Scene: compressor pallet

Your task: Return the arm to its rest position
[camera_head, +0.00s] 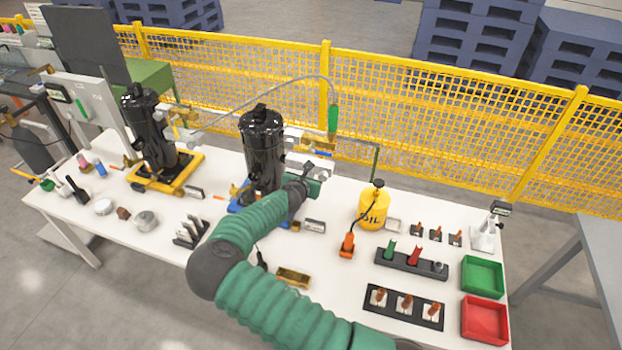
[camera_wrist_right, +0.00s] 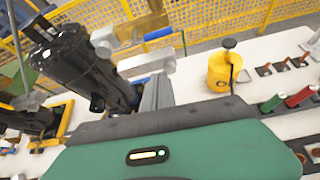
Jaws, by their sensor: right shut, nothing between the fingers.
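My right arm comes in from the bottom of the head view, in green sleeves. Its gripper (camera_head: 308,170) is at the right side of the middle black compressor (camera_head: 262,150). In the wrist view the grey fingers (camera_wrist_right: 156,92) are together, beside the black compressor (camera_wrist_right: 85,65), with nothing seen between them. I cannot tell whether they touch the compressor or its fittings. The arm hides part of the compressor's blue base (camera_head: 240,194). My left gripper is in neither view.
A white table (camera_head: 335,260) carries a second black compressor (camera_head: 150,130) on a yellow base, a yellow oil can (camera_head: 374,210), a green bin (camera_head: 482,277), a red bin (camera_head: 485,320) and tool holders. A hose arches above. A yellow fence (camera_head: 450,130) stands behind.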

